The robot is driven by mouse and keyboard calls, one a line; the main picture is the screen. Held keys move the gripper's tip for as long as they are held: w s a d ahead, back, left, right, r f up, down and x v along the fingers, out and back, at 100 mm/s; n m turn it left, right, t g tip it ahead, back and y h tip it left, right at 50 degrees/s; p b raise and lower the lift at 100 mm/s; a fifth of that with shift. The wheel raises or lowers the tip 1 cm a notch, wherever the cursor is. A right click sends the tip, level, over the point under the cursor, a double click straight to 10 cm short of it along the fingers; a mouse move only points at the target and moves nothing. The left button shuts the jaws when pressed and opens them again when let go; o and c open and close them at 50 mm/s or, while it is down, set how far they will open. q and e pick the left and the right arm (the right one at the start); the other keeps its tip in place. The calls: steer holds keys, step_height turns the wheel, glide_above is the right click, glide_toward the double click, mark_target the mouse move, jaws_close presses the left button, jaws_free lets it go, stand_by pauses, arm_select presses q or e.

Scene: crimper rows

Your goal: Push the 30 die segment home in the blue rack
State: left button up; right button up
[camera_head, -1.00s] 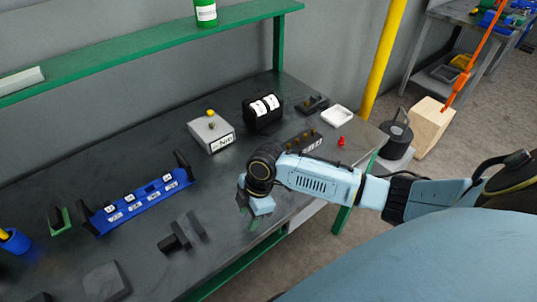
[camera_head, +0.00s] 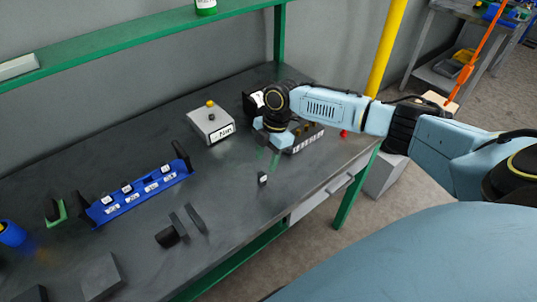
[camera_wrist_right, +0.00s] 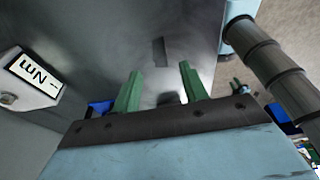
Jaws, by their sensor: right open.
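The blue rack (camera_head: 140,196) lies at the left of the bench, with dark end posts and white labels along its front. Dark die segments with white tops sit in it; their numbers are too small to read. A small dark block with a white label (camera_head: 262,179) stands alone on the bench, right of the rack; I cannot tell if it is the 30 segment. My right gripper (camera_head: 268,154) is open and empty, above the bench behind that block. Its green fingers (camera_wrist_right: 160,74) show spread in the right wrist view. My left gripper is not in view.
A grey box marked Nm with a yellow knob (camera_head: 212,123) stands left of my right gripper; it also shows in the wrist view (camera_wrist_right: 32,80). Dark tool parts (camera_head: 170,236) lie in front of the rack. A green shelf (camera_head: 130,40) runs above the back. Bench between rack and gripper is mostly clear.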

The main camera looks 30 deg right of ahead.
mark_target(263, 173)
steer(key=b+x, duration=0.4)
steer(key=x, duration=0.3)
steer(key=shift+f, duration=0.15)
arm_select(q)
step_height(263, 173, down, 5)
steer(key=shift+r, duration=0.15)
arm_select(e)
jaws_close()
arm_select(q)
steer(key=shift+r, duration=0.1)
